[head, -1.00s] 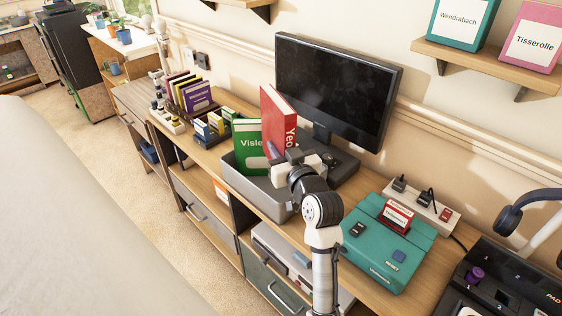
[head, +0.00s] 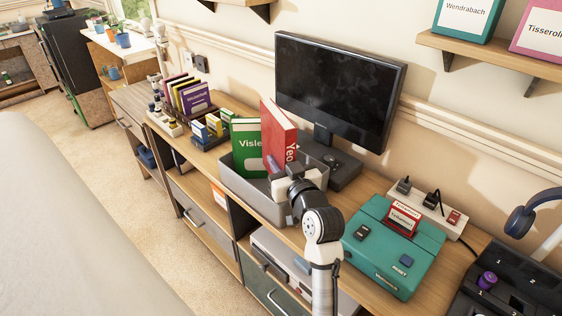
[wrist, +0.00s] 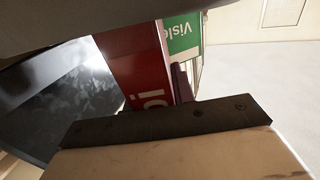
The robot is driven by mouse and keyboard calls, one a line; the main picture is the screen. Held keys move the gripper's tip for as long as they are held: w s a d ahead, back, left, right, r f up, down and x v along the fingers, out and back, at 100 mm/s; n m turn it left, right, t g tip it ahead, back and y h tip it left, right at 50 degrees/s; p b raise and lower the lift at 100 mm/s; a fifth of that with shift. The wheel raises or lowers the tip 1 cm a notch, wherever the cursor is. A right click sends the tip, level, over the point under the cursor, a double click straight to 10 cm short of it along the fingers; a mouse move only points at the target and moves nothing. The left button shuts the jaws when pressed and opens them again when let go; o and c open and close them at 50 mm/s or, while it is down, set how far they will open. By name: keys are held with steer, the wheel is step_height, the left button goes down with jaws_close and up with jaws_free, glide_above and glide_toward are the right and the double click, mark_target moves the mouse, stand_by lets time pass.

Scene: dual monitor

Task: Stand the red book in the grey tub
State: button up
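The red book (head: 276,128) stands upright, slightly tilted, at the right part of the grey tub (head: 252,196) in the head view. My gripper (head: 281,171) is shut on its lower near part. The book's top is higher than the green book (head: 246,145), which stands in the tub just left of it. My gripper and the tub wall hide the red book's bottom, so I cannot tell whether it touches the tub floor. In the wrist view the red book (wrist: 140,75) runs between the gripper parts, with the green book (wrist: 182,35) beyond it.
A black monitor (head: 338,88) stands behind and right of the tub, its base close to it. A teal box (head: 392,250) is to the right. A rack of books (head: 190,98) and small boxes are to the left. A shelf (head: 490,57) is at upper right.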

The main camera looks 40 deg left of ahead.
steer(key=o, duration=0.4)
steer(key=shift+o, duration=0.2)
steer(key=shift+r, duration=0.1)
